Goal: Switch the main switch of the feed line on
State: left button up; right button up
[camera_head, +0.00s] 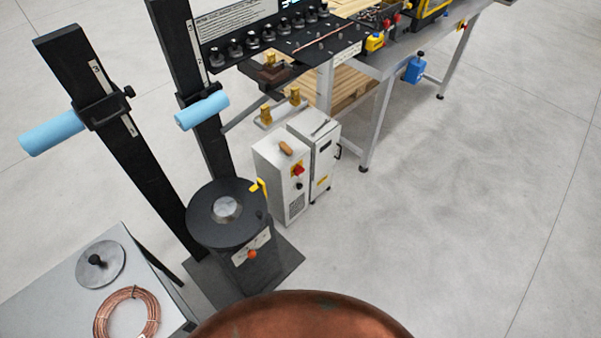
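The cabinet stands on the floor behind the black round turntable. The switch is too small here for me to read its position. A small black knob (299,186) is just below it. I cannot tell from labels which switch is the main switch of the feed line. Neither of my grippers is in view.
A black turntable (205,212) on a pedestal stands before the cabinet. A second grey box (327,150) adjoins it. Black posts with blue rollers (55,133) stand left. A table (50,290) holds a copper coil (103,318). The floor right (450,200) is clear.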

aim_at(299, 170)
jog(key=u, duration=0.55)
jog(key=k, duration=1.3)
jog(key=z, duration=0.15)
jog(key=i, duration=0.6)
jog(key=z, duration=0.8)
jog(key=i, duration=1.4)
jog(key=u, duration=1)
jog(key=i, duration=0.3)
jog(key=u, duration=0.25)
